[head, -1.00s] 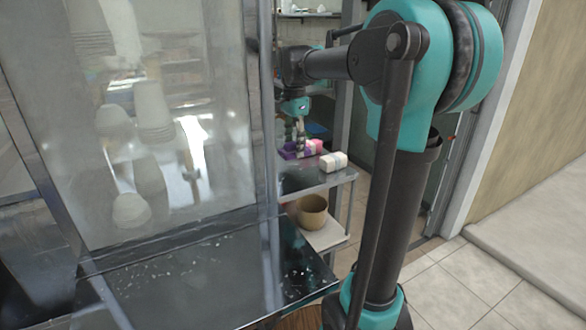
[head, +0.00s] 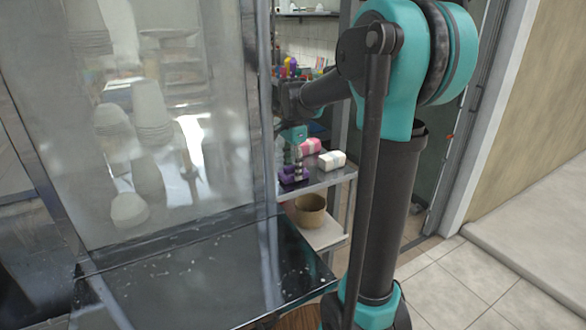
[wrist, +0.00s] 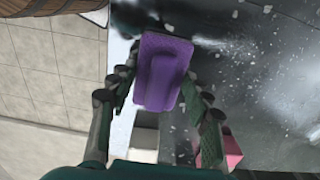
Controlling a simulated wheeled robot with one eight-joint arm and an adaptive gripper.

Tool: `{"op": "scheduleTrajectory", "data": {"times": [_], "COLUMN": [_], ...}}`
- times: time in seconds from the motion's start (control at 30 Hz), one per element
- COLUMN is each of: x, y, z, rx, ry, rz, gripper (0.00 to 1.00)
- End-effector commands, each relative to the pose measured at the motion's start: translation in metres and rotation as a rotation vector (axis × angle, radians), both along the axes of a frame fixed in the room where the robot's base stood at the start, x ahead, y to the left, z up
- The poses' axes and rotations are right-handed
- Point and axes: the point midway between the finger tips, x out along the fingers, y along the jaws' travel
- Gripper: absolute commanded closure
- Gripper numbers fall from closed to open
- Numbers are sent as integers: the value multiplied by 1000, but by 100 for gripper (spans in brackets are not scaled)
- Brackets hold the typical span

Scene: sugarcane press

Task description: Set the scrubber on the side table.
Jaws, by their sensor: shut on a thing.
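The scrubber is a purple block (wrist: 162,72), seen in the wrist view between the two fingers. In the head view it shows as a small purple shape (head: 293,176) under my gripper (head: 293,157). My gripper (wrist: 158,82) is shut on the scrubber, with a finger on each side. The scrubber is at the left part of a grey metal shelf table (head: 325,180); I cannot tell whether it touches the surface. A clear panel's frame stands just left of it.
A pink item (head: 310,146) and a white block (head: 331,160) sit on the metal shelf table. A brown bowl (head: 310,211) is on the lower shelf. A dark, speckled table (head: 200,272) and a clear panel (head: 150,120) stand at the left. Pale floor tiles lie right.

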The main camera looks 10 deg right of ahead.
Motion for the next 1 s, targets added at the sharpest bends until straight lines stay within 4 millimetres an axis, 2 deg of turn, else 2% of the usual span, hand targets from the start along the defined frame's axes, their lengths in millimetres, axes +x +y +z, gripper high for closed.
{"op": "scheduleTrajectory", "data": {"times": [0.07,0.1,0.23,0.53,0.67,0.77,1.0], "x": [0,0,0,0,0,0,0], "y": [0,0,0,0,0,0,0], "z": [-2,-2,-2,-1,7,22,72], "rx": [0,0,0,0,0,0,0], "ry": [0,0,0,0,0,0,0], "rz": [0,0,0,0,0,0,0], "gripper": [78,46,30,30,30,30,30]}}
